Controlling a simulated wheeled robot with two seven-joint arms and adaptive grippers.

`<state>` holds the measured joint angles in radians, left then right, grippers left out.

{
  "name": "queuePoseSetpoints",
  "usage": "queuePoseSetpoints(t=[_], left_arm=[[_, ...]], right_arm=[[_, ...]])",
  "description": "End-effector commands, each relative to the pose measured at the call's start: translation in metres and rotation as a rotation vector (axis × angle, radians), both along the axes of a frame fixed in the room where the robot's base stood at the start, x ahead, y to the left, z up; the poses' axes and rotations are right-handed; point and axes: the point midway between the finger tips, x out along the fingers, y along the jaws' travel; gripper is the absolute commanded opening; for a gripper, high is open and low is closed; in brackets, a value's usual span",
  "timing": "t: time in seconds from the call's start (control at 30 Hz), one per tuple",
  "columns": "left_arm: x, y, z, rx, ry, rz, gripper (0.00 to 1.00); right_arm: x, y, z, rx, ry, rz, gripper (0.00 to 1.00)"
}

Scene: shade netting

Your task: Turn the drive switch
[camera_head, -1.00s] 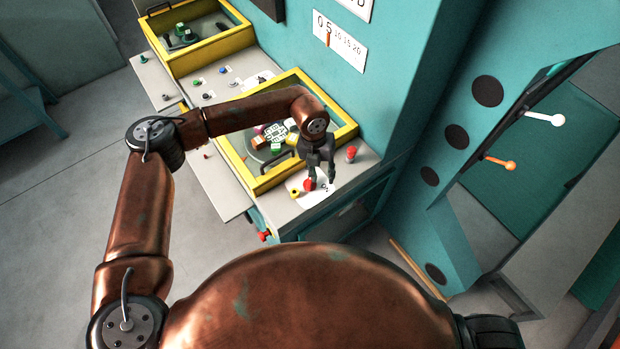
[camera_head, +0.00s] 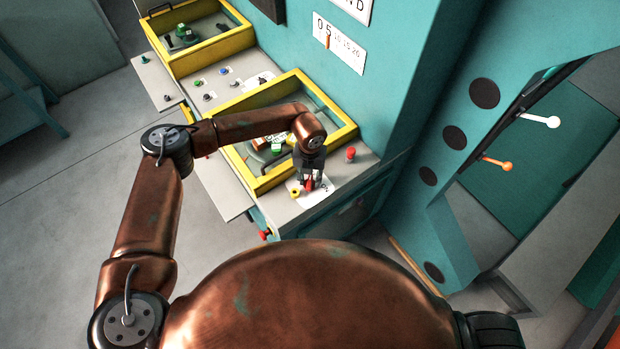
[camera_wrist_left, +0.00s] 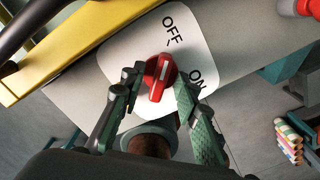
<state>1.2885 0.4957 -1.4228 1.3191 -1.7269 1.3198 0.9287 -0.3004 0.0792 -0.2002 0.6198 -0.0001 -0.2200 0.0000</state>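The drive switch (camera_wrist_left: 159,78) is a red rotary knob on a white plate (camera_wrist_left: 125,50) marked OFF and ON. In the left wrist view, the pale line on its grip points roughly toward OFF. My left gripper (camera_wrist_left: 158,86) has one finger on each side of the knob, with the fingertips close against it. In the head view, the left gripper (camera_head: 309,183) is down at the plate on the near end of the console, and its fingers hide part of the red knob. My right gripper is not in view.
A red button (camera_head: 351,154) stands to the right of the switch. A yellow-framed window box (camera_head: 255,186) lies just behind the gripper. A teal wall (camera_head: 390,75) rises behind the console.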

Motion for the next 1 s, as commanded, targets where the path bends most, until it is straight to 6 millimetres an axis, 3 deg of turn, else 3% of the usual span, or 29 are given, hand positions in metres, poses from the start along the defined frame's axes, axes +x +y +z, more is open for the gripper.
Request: queuePoseSetpoints(t=[0.07, 0.5, 1.0], left_arm=[[-0.0001, 0.0000, 0.0001, 0.000, 0.000, 0.000, 0.29], [0.0000, 0.0001, 0.0005, 0.000, 0.000, 0.000, 0.00], [0.0006, 0.0005, -0.0008, 0.000, 0.000, -0.049, 0.00]], right_arm=[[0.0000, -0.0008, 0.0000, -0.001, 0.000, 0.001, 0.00], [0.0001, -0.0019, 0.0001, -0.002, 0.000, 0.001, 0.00], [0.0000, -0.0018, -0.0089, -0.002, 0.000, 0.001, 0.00]])
